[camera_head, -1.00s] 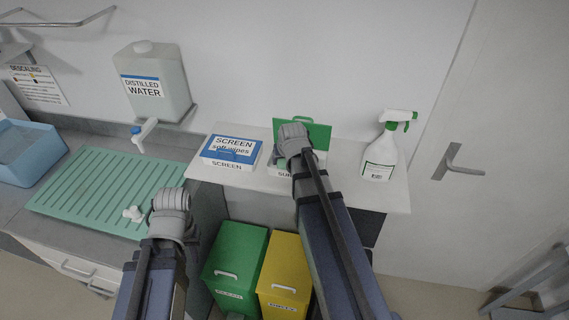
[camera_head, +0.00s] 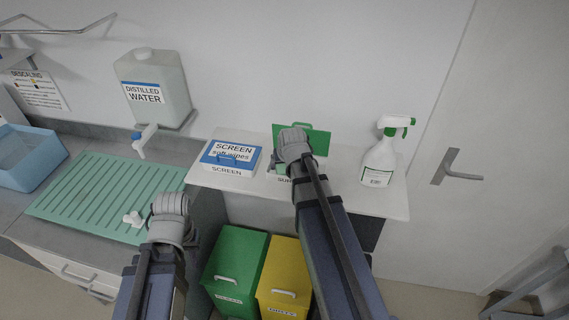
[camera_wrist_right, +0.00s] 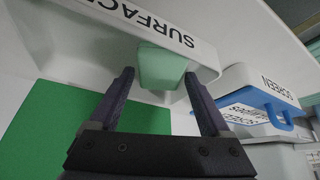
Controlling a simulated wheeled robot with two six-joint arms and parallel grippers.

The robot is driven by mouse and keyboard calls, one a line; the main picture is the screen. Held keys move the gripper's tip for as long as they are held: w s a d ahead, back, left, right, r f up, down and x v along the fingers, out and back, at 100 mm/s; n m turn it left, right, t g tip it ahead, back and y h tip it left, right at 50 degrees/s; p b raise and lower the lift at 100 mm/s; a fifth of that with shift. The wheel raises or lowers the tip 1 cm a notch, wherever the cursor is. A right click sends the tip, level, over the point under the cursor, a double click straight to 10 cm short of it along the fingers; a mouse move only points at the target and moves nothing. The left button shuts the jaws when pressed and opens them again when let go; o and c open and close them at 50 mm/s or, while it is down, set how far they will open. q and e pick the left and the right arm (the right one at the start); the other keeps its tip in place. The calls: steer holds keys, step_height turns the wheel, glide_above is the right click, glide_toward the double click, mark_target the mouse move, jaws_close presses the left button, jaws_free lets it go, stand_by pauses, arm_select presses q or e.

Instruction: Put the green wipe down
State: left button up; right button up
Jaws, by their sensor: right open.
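The pale green wipe (camera_wrist_right: 162,68) shows in the right wrist view at the white SURFACE box (camera_wrist_right: 205,55), between the fingers of my right gripper (camera_wrist_right: 159,76). Those fingers are spread, with gaps to the wipe on both sides. I cannot tell whether the wipe rests in the box or sticks out of it. In the head view my right gripper (camera_head: 291,158) is over this box on the shelf and hides most of it. The box's green lid (camera_head: 318,141) stands open behind. My left gripper (camera_head: 168,203) is by the draining mat's right edge; its fingertips are unclear.
A blue-lidded SCREEN wipes box (camera_head: 231,155) stands left of the SURFACE box. A spray bottle (camera_head: 380,162) stands at the shelf's right end. A green bin (camera_head: 237,262) and a yellow bin (camera_head: 284,278) are below. The green draining mat (camera_head: 105,190) has a small white item on it.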

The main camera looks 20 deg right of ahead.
steer(key=p+v, duration=0.9)
steer(key=v, duration=0.2)
steer(key=shift+s+r, duration=0.1)
steer(key=shift+s, duration=0.05)
steer(key=s+a+f+n+g, duration=0.1)
steer(key=s+a+n+g, duration=0.1)
steer(key=s+a, duration=0.2)
steer(key=s+a+n+g, duration=0.2)
steer(key=s+a, duration=0.3)
steer(key=a, duration=0.6)
steer(key=s+a+f+n+g, duration=0.1)
steer(key=s+a+n+g, duration=0.1)
steer(key=s+a, duration=0.3)
steer(key=a, duration=0.3)
steer(key=shift+f+n, duration=0.3)
steer(key=shift+n, duration=0.1)
